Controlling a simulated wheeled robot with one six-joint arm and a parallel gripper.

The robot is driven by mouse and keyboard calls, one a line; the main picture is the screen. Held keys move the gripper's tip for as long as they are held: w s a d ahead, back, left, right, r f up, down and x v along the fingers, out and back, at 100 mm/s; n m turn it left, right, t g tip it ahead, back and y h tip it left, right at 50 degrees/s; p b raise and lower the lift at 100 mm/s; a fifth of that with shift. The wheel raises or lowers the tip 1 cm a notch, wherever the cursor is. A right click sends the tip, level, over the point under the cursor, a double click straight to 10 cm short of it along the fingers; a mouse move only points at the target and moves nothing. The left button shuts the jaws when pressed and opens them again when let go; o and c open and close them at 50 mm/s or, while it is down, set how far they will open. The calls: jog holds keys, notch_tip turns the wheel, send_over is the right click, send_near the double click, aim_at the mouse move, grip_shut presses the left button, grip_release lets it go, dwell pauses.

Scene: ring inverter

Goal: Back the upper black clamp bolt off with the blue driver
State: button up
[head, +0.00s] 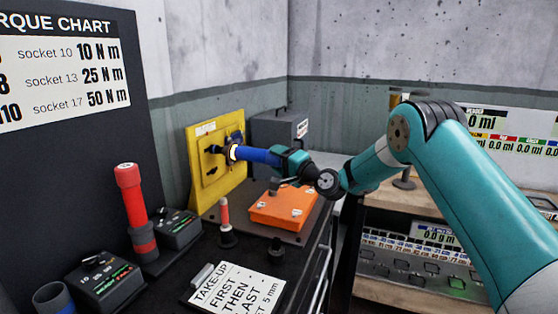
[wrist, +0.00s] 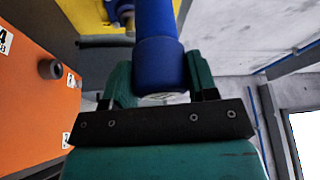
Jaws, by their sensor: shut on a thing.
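The blue driver (head: 258,155) is held level in my gripper (head: 290,163) and points at the yellow panel (head: 202,187). Its far end, with a light ring, is close to the panel's front; I cannot tell whether it is seated on a bolt. In the wrist view the driver's blue body (wrist: 158,55) sits between the teal fingers of my gripper (wrist: 155,85). Dark fittings show on the panel near the driver's tip. The upper black clamp bolt cannot be made out clearly; the driver may hide it.
An orange block (head: 284,207) with numbered labels lies below the driver. A grey box (head: 279,133) stands behind. A red driver (head: 131,200) stands at left beside dark charger-like units. A take-up sign (head: 235,289) is in front. A second bench with displays is at right.

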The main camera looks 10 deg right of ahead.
jog(key=shift+a+r, duration=0.1)
jog(key=shift+r, duration=0.1)
jog(key=shift+s+d+f+b, duration=0.1)
jog(key=shift+s+d+b, duration=0.7)
jog(key=shift+d, duration=0.25)
jog(key=shift+s+d+b, duration=0.65)
jog(key=shift+d+b, duration=0.15)
jog(key=shift+d, duration=0.2)
